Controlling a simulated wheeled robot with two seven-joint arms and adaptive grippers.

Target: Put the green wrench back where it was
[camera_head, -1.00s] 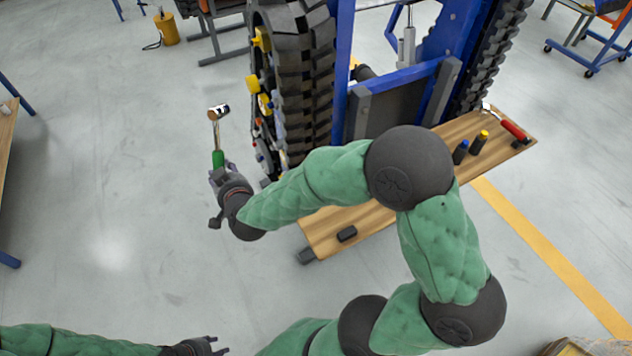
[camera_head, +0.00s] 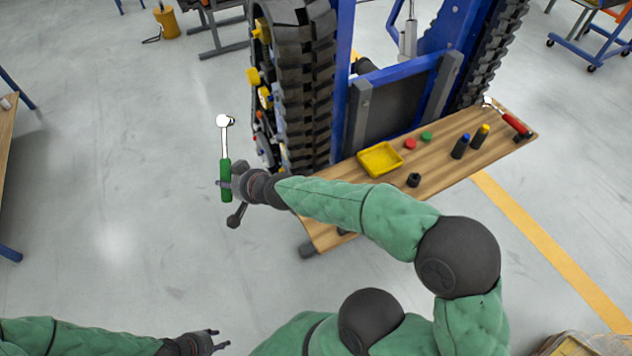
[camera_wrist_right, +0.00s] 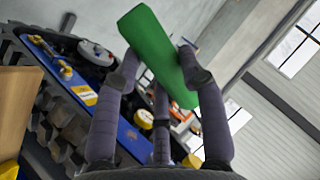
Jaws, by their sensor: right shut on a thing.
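The green wrench (camera_head: 225,172) has a green handle and a shiny metal shaft and head. My right gripper (camera_head: 232,184) is shut on its handle and holds it upright in the air, head up, to the left of the tracked carrier (camera_head: 303,90). In the right wrist view the green handle (camera_wrist_right: 160,52) lies between the fingers (camera_wrist_right: 160,75) of my right gripper; the head is out of that view. My left gripper (camera_head: 216,342) is at the bottom of the head view, empty, its fingers apart.
A wooden bench (camera_head: 440,178) in front of the carrier bears a yellow tray (camera_head: 380,160), a red cap (camera_head: 409,144), a green cap (camera_head: 427,137), a black nut (camera_head: 414,180), two dark bottles and a red-handled tool (camera_head: 514,124).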

